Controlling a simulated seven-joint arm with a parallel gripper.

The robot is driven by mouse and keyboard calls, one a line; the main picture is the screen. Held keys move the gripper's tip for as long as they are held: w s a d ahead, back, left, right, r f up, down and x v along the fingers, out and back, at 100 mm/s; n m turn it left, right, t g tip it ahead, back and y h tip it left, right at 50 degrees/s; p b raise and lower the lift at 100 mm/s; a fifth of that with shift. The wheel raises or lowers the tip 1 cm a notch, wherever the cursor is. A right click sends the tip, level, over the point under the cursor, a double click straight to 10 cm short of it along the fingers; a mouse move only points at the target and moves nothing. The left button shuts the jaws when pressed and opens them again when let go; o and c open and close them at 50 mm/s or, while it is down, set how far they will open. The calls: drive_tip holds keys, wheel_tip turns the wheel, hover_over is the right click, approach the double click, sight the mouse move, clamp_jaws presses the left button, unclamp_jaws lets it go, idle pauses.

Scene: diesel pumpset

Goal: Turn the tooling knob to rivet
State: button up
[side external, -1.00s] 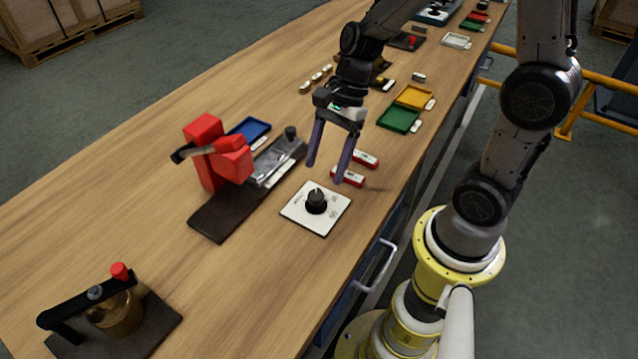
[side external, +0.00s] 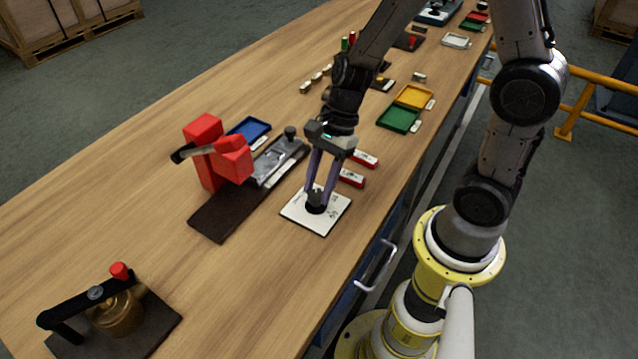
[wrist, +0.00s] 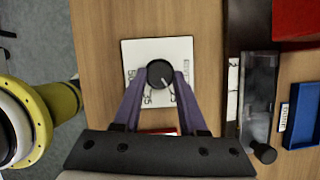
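The tooling knob (side external: 316,206) is a round black dial on a white square plate (side external: 335,218) on the bench. It also shows in the wrist view (wrist: 159,72), where its pale pointer line slants toward the lower right of the picture. My gripper (side external: 317,195) points down at the knob, one finger on each side. In the wrist view, my gripper (wrist: 160,80) appears closed against the knob's sides.
A red-headed hand press (side external: 215,150) on a dark base stands left of the plate. Two red-and-white blocks (side external: 352,178) lie close behind my gripper. Green (side external: 398,119) and yellow trays sit farther back. A brass fixture (side external: 118,315) stands at the near left.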

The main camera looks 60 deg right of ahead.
clamp_jaws()
drive_tip(key=shift+n, duration=0.5)
drive_tip(key=n+g, duration=0.1)
drive_tip(key=n, duration=0.2)
drive_tip(key=n+g, duration=0.1)
drive_tip(key=n, duration=0.1)
drive_tip(key=shift+w+r+n+g+h, duration=0.1)
drive_tip(key=shift+w+n+g+h, duration=0.2)
drive_tip(key=n, duration=0.2)
drive_tip(key=n+g+h, duration=0.1)
drive_tip(key=n, duration=0.2)
drive_tip(key=shift+w+a+g, duration=0.15)
drive_tip(key=shift+g, duration=0.15)
drive_tip(key=shift+n, duration=0.4)
drive_tip(key=o, duration=0.8)
unclamp_jaws()
